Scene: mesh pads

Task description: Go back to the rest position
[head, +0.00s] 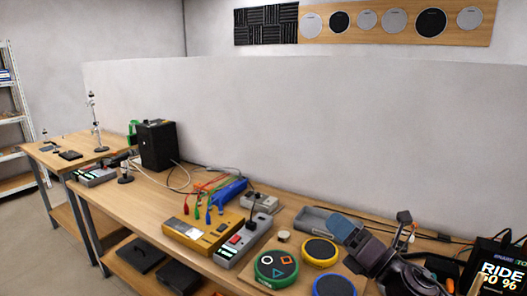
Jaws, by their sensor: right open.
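My right gripper (373,228) is at the lower right, over the right part of the bench. It looks dark, with a blue-grey part towards the left, and it is open. I see nothing held between its fingers. It hides part of the bench behind it. My left gripper is not in view. Three round mesh pads lie to the left of and below the right gripper: a green-rimmed pad (276,266) with coloured shapes, a yellow-rimmed pad (320,251) and a blue-rimmed pad (334,286), cut by the lower edge.
The wooden bench (135,192) carries a yellow device (202,228), a grey device (246,238), coloured cables and a black speaker box (157,145). A grey tray (316,221) lies behind the pads. A screen (497,272) stands far right. The bench's left front is fairly clear.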

